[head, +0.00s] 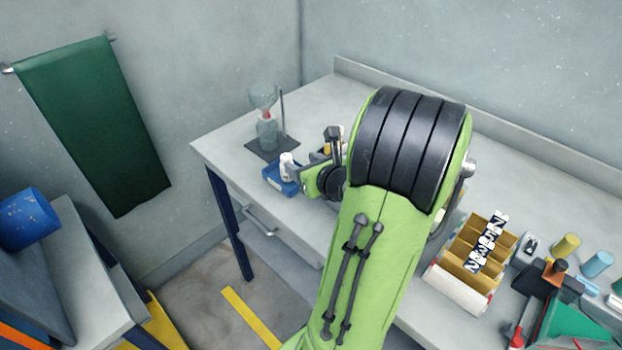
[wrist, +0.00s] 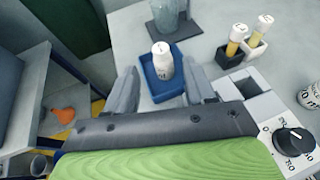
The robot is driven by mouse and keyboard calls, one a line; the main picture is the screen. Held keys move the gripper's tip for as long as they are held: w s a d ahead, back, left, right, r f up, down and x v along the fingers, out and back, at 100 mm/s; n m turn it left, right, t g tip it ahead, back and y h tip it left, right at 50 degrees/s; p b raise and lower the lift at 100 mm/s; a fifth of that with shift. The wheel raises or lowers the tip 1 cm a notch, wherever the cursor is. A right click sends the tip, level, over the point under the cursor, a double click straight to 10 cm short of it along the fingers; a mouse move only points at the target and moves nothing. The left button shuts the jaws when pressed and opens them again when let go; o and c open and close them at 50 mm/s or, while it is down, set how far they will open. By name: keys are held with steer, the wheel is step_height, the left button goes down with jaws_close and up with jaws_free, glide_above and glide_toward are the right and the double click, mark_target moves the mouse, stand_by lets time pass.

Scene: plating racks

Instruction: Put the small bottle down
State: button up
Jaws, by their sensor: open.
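The small white bottle (wrist: 162,60) stands upright in a shallow blue tray (wrist: 178,91) on the bench. It also shows in the head view (head: 287,166), in the blue tray (head: 273,178) near the bench's left end. My gripper (wrist: 161,72) is open, with one finger on each side of the bottle and a visible gap to each. In the head view my gripper (head: 300,176) is beside the tray, partly hidden by my arm.
A glass flask setup (head: 267,130) on a dark base stands behind the tray. Yellow-filled vials (wrist: 236,40) in holders and a box with a black dial (wrist: 291,141) stand to the right. A divided rack (head: 463,263) sits farther right along the bench.

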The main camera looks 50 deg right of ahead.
steer(key=a+n+g+y, duration=0.3)
steer(key=a+n+y, duration=0.2)
steer(key=a+n, duration=1.3)
steer(key=s+a+r+n+g, duration=0.2)
steer(key=s+a+n, duration=0.8)
steer(key=n, duration=1.2)
steer(key=shift+s+g+b, duration=0.4)
steer(key=shift+g+b, duration=0.05)
steer(key=shift+g, duration=0.55)
steer(key=shift+a, duration=0.1)
step_height(320, 180, up, 11)
steer(key=p, duration=1.1)
